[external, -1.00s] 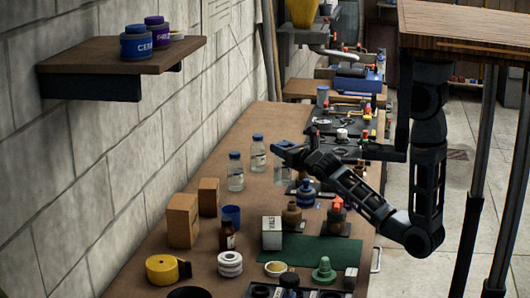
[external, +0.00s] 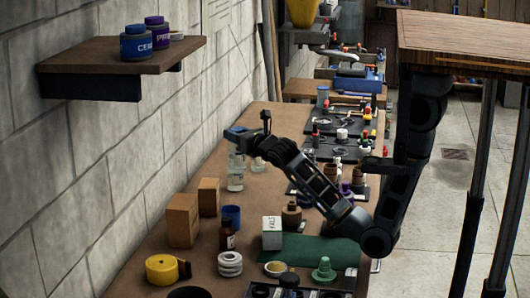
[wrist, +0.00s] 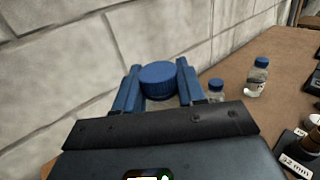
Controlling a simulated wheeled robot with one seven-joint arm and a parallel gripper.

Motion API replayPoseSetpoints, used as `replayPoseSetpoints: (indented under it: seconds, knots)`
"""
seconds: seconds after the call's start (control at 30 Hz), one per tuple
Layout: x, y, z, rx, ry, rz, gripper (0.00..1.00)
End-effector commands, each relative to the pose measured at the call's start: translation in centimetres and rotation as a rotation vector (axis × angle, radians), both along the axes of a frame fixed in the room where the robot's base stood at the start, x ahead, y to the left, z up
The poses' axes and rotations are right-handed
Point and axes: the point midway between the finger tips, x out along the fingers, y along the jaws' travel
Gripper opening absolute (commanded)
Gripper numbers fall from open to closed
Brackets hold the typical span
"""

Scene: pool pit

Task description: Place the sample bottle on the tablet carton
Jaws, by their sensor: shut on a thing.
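My gripper (external: 238,134) is over the bench near the wall, its blue fingers shut on a blue-capped clear sample bottle (wrist: 158,74). In the wrist view the cap sits between the fingers and hides most of the bottle. In the external view the held bottle and a similar bottle (external: 236,181) overlap below the gripper. A white carton (external: 271,234) with black lettering stands at the front middle of the bench; its lettering is hard to read. Two brown cartons (external: 182,221) (external: 208,197) stand by the wall. I cannot tell for sure which is the tablet carton.
Two other blue-capped bottles (wrist: 216,91) (wrist: 258,76) stand to the right in the wrist view. A blue cup (external: 231,216), a brown bottle (external: 227,236), white rings (external: 230,264) and yellow tape (external: 163,269) crowd the front. A shelf (external: 120,72) juts from the wall.

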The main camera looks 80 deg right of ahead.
Motion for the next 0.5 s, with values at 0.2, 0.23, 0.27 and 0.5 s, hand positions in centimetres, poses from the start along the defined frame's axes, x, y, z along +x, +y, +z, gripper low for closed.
replayPoseSetpoints:
  seconds: [0.2,0.23,0.27,0.5]
  knots:
    - [4.4,5.1,4.9,-0.003,-0.008,-0.008,0.0]
    - [4.7,5.7,5.4,-0.003,-0.008,-0.011,0.0]
    - [4.9,6.1,5.9,-0.003,-0.006,-0.015,0.0]
    - [5.8,8.3,8.0,0.0,0.0,-0.034,0.0]
